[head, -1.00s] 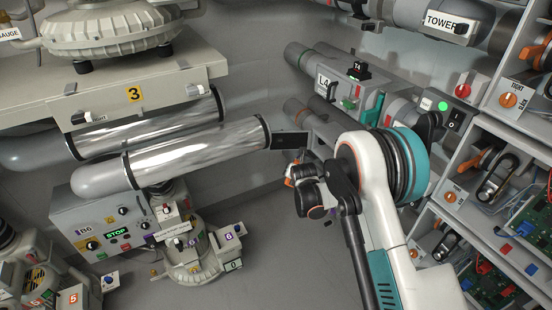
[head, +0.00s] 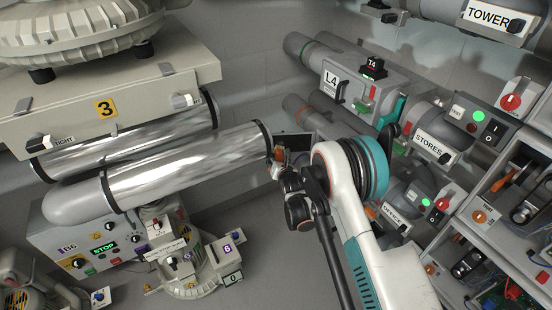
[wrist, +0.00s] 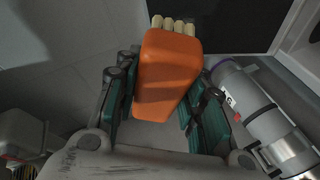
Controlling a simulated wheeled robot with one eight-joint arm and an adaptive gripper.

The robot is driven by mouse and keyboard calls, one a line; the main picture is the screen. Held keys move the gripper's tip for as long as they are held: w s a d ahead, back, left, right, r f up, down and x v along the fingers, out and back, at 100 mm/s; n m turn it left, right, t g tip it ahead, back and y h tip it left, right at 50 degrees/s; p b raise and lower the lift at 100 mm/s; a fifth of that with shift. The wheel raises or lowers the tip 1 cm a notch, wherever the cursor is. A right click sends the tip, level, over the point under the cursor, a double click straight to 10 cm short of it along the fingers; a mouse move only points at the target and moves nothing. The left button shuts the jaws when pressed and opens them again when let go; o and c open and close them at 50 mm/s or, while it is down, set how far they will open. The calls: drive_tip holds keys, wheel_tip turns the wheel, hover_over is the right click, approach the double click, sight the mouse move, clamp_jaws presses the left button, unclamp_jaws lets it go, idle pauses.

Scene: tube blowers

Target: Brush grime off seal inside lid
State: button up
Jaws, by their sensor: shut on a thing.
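My gripper (wrist: 155,108) is shut on an orange brush (wrist: 166,75). Its teal pads press on both sides of the block, and a row of cream bristle tufts points away from me. In the head view, my gripper (head: 284,170) is small and partly hidden behind my arm, with a bit of the orange brush (head: 279,156) showing. A dark flat panel (head: 293,141) stands just beyond it; the wrist view also shows a dark panel (wrist: 232,22) beyond the bristles. I cannot tell whether this is the lid. No seal or grime can be made out.
Shiny tubes (head: 190,165) lie left of my gripper, below the shelf marked 3 (head: 110,112). The L4 unit (head: 355,88) is behind to the right. Shelves with switches (head: 490,215) stand right of my arm. A grey cylinder (wrist: 262,112) is close right in the wrist view.

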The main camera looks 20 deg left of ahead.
drive_tip(key=shift+w+a, duration=0.35)
drive_tip(key=shift+w, duration=0.45)
drive_tip(key=shift+w+a, duration=0.35)
drive_tip(key=shift+w, duration=0.5)
drive_tip(key=shift+w+a, duration=0.35)
drive_tip(key=shift+w, duration=0.45)
drive_tip(key=shift+w+a, duration=0.2)
drive_tip(key=shift+w, duration=0.25)
drive_tip(key=shift+w+a, duration=0.2)
drive_tip(key=shift+w, duration=0.25)
drive_tip(key=shift+w+d, duration=0.25)
drive_tip(key=shift+d, duration=0.35)
drive_tip(key=shift+w+d, duration=0.25)
drive_tip(key=shift+d, duration=0.35)
drive_tip(key=shift+w+d, duration=0.25)
drive_tip(key=shift+d, duration=0.35)
drive_tip(key=shift+w, duration=0.1)
drive_tip(key=shift+a, duration=0.1)
drive_tip(key=shift+s+a+r, duration=0.1)
drive_tip(key=shift+s+a, duration=0.3)
drive_tip(key=shift+a, duration=0.5)
drive_tip(key=shift+s+a, duration=0.35)
drive_tip(key=shift+a, duration=0.5)
